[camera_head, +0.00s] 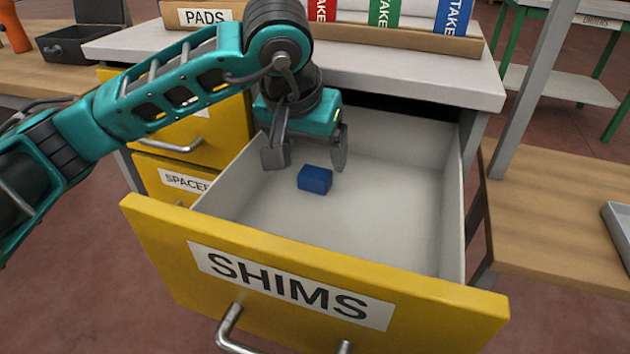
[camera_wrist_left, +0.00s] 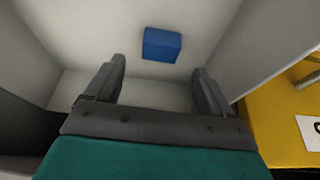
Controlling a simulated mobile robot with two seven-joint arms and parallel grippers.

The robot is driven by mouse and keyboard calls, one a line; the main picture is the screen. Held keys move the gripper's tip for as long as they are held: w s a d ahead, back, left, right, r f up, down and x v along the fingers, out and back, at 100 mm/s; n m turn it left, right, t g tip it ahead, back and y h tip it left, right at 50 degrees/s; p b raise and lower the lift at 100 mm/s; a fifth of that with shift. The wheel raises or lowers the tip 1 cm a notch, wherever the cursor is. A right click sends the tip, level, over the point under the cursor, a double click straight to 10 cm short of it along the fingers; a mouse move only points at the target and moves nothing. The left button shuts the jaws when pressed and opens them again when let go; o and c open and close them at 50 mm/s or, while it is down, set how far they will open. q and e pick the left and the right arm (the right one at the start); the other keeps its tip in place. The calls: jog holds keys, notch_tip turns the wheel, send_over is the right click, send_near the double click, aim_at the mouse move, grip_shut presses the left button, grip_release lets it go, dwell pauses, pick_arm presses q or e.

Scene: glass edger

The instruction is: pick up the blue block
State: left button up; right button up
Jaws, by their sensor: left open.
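The blue block (camera_head: 314,179) lies on the floor of the open drawer labelled SHIMS (camera_head: 400,225), toward its left side. My left gripper (camera_head: 308,160) is inside the drawer space, open and empty, with its fingers above and behind the block. In the left wrist view the block (camera_wrist_left: 162,45) lies beyond the fingertips, between their lines and slightly left of the middle. The open left gripper (camera_wrist_left: 160,75) shows there with a clear gap between its fingers. My right gripper is in neither view.
The drawer's walls stand around the block, with the yellow front panel (camera_head: 310,280) nearest. The white cabinet top (camera_head: 400,75) with a PADS box (camera_head: 200,15) and folders is behind. A wooden table (camera_head: 560,215) stands at right. The drawer's right half is empty.

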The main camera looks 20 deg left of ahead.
aim_at(316, 171)
pick_arm(q)
jog(key=b+x, duration=0.1)
jog(key=x, duration=0.4)
jog(key=shift+f, duration=0.1)
jog(key=shift+c, duration=0.3)
jog(key=c, duration=1.1)
